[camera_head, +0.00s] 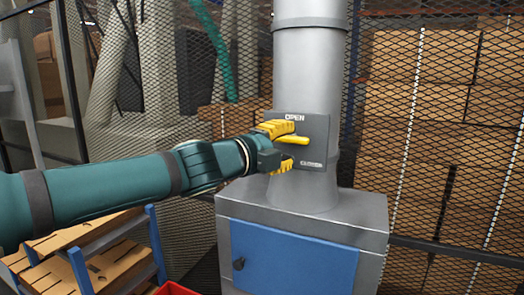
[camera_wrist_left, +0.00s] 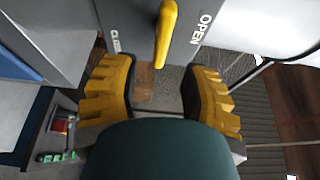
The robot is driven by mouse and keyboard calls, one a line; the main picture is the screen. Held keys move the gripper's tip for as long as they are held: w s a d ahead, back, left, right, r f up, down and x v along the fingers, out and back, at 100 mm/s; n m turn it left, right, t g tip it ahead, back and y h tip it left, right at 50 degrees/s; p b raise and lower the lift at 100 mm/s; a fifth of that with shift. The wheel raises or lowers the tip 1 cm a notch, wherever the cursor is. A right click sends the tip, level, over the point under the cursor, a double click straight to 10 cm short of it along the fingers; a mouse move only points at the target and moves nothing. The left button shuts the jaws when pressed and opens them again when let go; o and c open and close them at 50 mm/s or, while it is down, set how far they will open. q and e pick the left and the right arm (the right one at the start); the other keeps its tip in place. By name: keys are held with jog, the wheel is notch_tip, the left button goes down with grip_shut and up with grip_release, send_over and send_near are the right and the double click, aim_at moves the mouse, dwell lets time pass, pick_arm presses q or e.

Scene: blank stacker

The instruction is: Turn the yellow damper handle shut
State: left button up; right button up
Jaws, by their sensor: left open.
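The yellow damper handle (camera_head: 296,140) is on a dark grey plate (camera_head: 318,132) on the front of the metal duct. It lies roughly level, between the OPEN mark at the top and the CLOSED mark at the lower right. My left gripper (camera_head: 283,148) is open at the plate's left side, with one yellow finger above the handle's level and one below. In the left wrist view the handle (camera_wrist_left: 167,32) shows ahead of the spread fingers (camera_wrist_left: 162,92), between their lines. I cannot tell whether a finger touches it. My right gripper is not in view.
The duct (camera_head: 308,75) rises from a grey cabinet with a blue door (camera_head: 292,258). Wire mesh fencing with stacked boxes (camera_head: 420,120) stands behind. Wooden pallets in a blue rack (camera_head: 105,265) are at the lower left, with a red bin edge (camera_head: 176,289) beside them.

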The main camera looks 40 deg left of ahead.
pick_arm(q)
jog(key=s+a, duration=0.1)
jog(key=s, duration=0.6)
dwell(0.6)
